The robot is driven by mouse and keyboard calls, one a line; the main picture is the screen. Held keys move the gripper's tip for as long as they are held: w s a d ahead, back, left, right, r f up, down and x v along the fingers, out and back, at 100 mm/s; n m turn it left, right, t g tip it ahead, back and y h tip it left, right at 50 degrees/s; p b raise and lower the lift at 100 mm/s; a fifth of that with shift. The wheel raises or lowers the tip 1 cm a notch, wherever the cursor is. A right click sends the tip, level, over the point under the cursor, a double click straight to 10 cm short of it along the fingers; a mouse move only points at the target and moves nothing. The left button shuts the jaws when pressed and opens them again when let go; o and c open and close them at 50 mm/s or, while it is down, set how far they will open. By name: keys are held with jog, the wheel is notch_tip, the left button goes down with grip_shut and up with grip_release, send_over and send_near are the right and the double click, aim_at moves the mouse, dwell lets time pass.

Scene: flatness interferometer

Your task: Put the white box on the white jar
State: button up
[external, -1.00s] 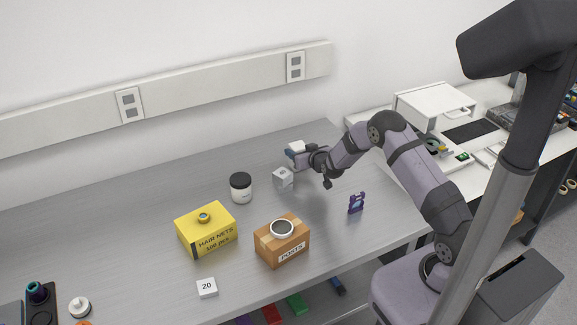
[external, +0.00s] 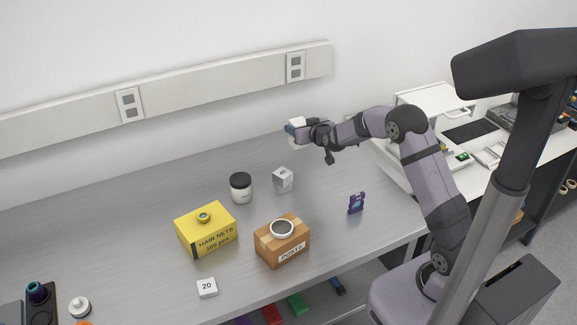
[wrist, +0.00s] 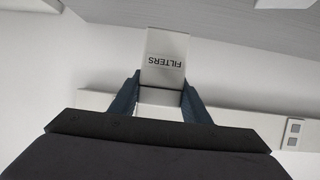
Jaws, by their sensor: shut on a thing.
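The white jar (external: 241,192) with a black lid stands upright on the grey bench, left of the middle. My gripper (external: 293,131) is high over the back part of the bench, to the right of the jar and apart from it. It is shut on the white box (external: 297,121), which is mostly hidden in the external view. In the wrist view the white box (wrist: 164,58), marked FILTERS, sits between the two blue fingers of my gripper (wrist: 161,88). I cannot make out the jar in the wrist view.
A pale cube (external: 283,180) stands right of the jar. A yellow hair nets box (external: 206,232) and a brown posts box (external: 281,245) stand in front, each bearing a small round item. A purple item (external: 356,203) stands at the right. The bench's back left is clear.

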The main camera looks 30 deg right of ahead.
jog(key=s+a+r+n+y, duration=0.1)
jog(key=a+r, duration=0.2)
jog(key=a, duration=0.5)
jog(key=s+a+r+n+y, duration=0.2)
jog(key=a+r, duration=0.2)
jog(key=a, duration=0.4)
jog(key=s+a+r+n+g+y, duration=0.1)
jog(key=a+r, duration=0.3)
jog(key=a, duration=0.4)
jog(key=shift+s+n+y, duration=0.4)
jog(key=shift+s+y, duration=0.15)
jog(key=shift+y, duration=0.15)
jog(key=shift+s+f, duration=0.25)
jog(key=shift+f, duration=0.3)
jog(key=shift+s+f, duration=0.2)
jog(key=shift+f, duration=0.35)
jog(key=p, duration=0.3)
send_over(240, 178)
jog(key=shift+f, duration=5)
